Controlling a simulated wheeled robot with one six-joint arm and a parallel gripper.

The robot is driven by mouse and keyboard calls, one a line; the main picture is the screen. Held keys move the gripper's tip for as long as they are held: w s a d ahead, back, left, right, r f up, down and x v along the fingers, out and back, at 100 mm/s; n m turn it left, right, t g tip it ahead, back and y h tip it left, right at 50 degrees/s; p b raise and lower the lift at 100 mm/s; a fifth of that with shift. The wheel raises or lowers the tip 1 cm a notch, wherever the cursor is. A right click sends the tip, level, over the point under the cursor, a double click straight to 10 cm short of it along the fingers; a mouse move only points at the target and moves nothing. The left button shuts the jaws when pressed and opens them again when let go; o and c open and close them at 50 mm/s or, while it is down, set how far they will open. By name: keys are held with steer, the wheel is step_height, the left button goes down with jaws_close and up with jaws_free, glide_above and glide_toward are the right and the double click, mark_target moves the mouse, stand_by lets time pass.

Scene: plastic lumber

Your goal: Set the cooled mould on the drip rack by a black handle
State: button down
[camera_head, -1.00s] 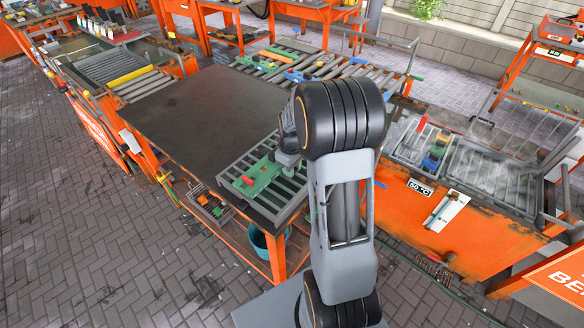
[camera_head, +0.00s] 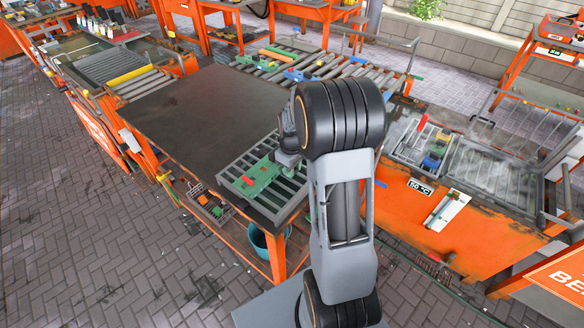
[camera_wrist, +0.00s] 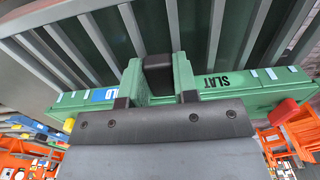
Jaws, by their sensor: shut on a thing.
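The green mould (camera_head: 260,177) is at the slatted grey drip rack (camera_head: 226,178) on the near right end of the dark table. In the wrist view the mould (camera_wrist: 240,92) lies lengthwise across the picture, marked "SLAT", with the rack's bars (camera_wrist: 90,48) right behind it. A black handle (camera_wrist: 158,70) stands at its middle, between two green uprights. My gripper (camera_wrist: 156,100) is shut on the mould at this handle; the exact grip is partly hidden by the gripper body. The mould looks level with the rack, but I cannot tell whether its full weight rests there.
The dark tabletop (camera_head: 190,105) left of the rack is bare. A roller rack (camera_head: 300,66) with coloured pieces is behind it. An orange tank (camera_head: 440,225) with a "50 °C" display stands at right. A teal bucket (camera_head: 262,240) is under the table.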

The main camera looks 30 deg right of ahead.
steer(key=shift+f, duration=0.15)
stand_by(0.4)
steer(key=shift+c, duration=2.1)
jaws_free()
steer(key=shift+f, duration=0.1)
steer(key=shift+r+p, duration=2.4)
steer(key=shift+r, duration=1.2)
